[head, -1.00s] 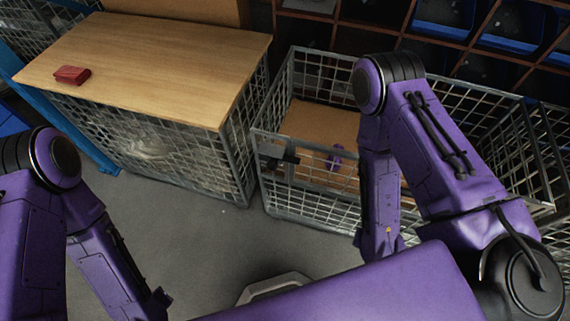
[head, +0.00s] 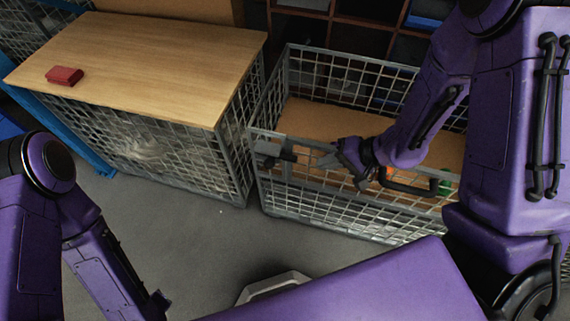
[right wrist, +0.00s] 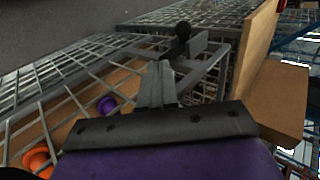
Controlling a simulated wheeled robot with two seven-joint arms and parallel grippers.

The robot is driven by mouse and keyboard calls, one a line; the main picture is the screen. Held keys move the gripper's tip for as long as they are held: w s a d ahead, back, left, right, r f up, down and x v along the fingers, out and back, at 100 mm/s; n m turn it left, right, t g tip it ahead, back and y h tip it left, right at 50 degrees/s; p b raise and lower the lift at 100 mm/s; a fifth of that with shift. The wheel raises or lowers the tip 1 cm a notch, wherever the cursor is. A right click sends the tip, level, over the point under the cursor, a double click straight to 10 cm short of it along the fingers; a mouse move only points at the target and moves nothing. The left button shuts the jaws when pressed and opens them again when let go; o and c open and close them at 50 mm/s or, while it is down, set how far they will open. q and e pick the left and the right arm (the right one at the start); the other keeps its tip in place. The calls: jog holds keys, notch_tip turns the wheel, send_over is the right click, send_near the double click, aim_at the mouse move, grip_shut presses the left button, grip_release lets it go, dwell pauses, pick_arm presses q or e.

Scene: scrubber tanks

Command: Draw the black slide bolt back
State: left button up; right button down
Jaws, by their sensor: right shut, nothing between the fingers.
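The black slide bolt (head: 274,155) is on the top front rail of the open wire cage (head: 350,210), near its left corner. In the right wrist view the bolt's black knob (right wrist: 182,36) stands up just beyond the fingertips. My right gripper (head: 328,158) is shut and empty, over the front rail to the right of the bolt. Its closed fingers (right wrist: 158,85) point toward the bolt in the right wrist view, and I see a gap between them and it. My left arm comes in at the lower left, but its gripper is not in view.
A closed wire cage with a wooden top (head: 140,60) stands to the left, with a red box (head: 64,76) on it. Inside the open cage are a cardboard-coloured floor, an orange item (right wrist: 38,158) and a purple item (right wrist: 106,104). Grey floor lies in front.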

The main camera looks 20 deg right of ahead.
aim_at(275, 160)
pick_arm(q)
jog(key=shift+f+b, duration=1.15)
pick_arm(e)
jog(key=w+a+r+x, duration=0.1)
jog(key=r+x, duration=0.1)
jog(key=x, duration=1.1)
jog(key=shift+a, duration=0.3)
pick_arm(q)
jog(key=shift+r, duration=0.1)
